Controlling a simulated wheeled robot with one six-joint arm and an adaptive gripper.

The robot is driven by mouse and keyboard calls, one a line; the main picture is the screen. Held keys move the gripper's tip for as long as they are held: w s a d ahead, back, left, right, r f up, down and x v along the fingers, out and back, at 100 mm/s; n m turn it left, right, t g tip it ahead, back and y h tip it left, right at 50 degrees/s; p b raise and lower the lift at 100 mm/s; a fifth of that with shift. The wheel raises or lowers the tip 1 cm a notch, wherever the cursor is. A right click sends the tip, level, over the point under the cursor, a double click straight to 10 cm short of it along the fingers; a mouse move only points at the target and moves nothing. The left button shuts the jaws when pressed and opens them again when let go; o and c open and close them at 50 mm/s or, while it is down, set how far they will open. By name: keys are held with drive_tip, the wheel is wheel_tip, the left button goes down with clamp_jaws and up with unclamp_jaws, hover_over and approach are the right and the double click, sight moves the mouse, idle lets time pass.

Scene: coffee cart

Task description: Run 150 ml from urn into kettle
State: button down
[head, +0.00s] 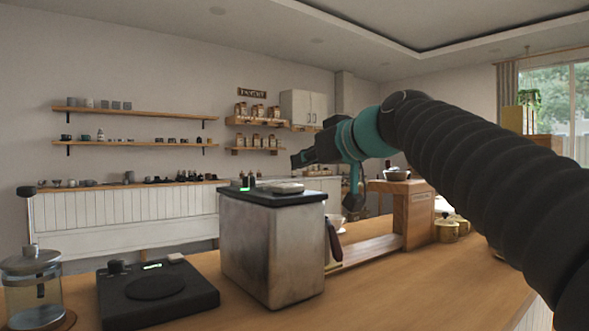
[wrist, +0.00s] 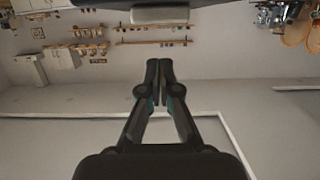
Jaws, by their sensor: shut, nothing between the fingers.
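The urn (head: 270,245) is a box-shaped metal body with a black top, a small green display and a grey lid; it stands mid-counter in the head view. My gripper (head: 297,160) is shut and empty, above and behind the urn's top, apart from it. Its closed fingers show in the wrist view (wrist: 159,68) with nothing between them. I cannot make out a whole kettle or the urn's tap.
A black flat device (head: 155,293) with a green display and a glass press pot (head: 35,288) stand left of the urn. A wooden stand (head: 411,215) and brass pots (head: 446,231) are to the right. The counter's front right (head: 420,285) is clear.

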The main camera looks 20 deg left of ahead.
drive_tip(key=b+v, duration=0.1)
drive_tip(key=v, duration=0.6)
drive_tip(key=shift+d, duration=0.2)
drive_tip(key=shift+s+r, duration=0.1)
drive_tip(key=shift+s, duration=0.05)
idle(0.4)
